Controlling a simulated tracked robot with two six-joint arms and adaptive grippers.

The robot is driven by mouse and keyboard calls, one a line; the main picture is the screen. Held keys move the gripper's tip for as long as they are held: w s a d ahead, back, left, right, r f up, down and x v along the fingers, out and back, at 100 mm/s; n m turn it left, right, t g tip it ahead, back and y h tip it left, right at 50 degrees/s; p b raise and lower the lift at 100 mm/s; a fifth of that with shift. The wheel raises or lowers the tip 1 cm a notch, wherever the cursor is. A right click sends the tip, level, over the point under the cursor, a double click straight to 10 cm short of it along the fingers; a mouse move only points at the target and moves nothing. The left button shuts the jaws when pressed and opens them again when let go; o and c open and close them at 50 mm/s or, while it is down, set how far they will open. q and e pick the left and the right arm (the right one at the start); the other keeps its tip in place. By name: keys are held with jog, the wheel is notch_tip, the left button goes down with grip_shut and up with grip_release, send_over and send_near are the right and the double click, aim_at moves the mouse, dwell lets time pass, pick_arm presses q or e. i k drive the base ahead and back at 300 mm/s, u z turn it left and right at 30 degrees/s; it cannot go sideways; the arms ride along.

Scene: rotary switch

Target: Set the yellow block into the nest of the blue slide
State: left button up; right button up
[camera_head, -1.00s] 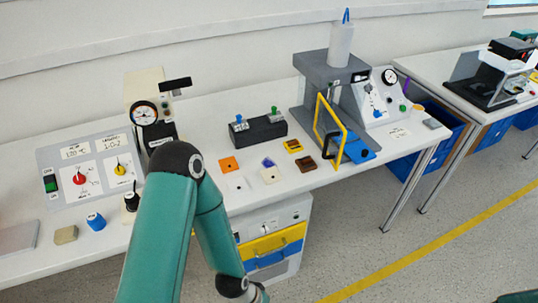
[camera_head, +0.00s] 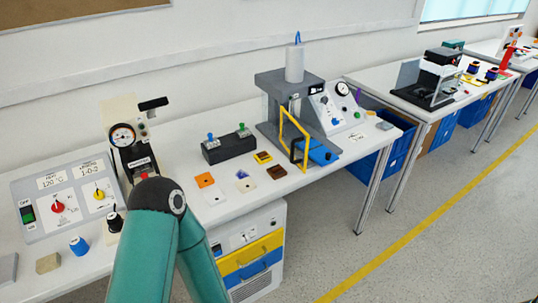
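A small yellow block (camera_head: 263,157) with a dark top mark lies on the white bench, left of the press. The blue slide (camera_head: 322,153) sticks out at the front of the grey press (camera_head: 268,92), behind a yellow-framed guard (camera_head: 294,137). Its nest is too small to make out. A teal arm of mine rises from the bottom left in front of the bench. Neither of my grippers shows in this view.
Near the yellow block lie an orange piece (camera_head: 205,180), a brown piece (camera_head: 277,172) and a pale plate (camera_head: 246,184). A black box with two levers (camera_head: 229,145) stands behind them. A control panel (camera_head: 70,198) is at left. Floor is open at right.

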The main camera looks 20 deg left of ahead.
aim_at(321, 154)
jog(key=i, duration=0.85)
jog(key=u, duration=0.05)
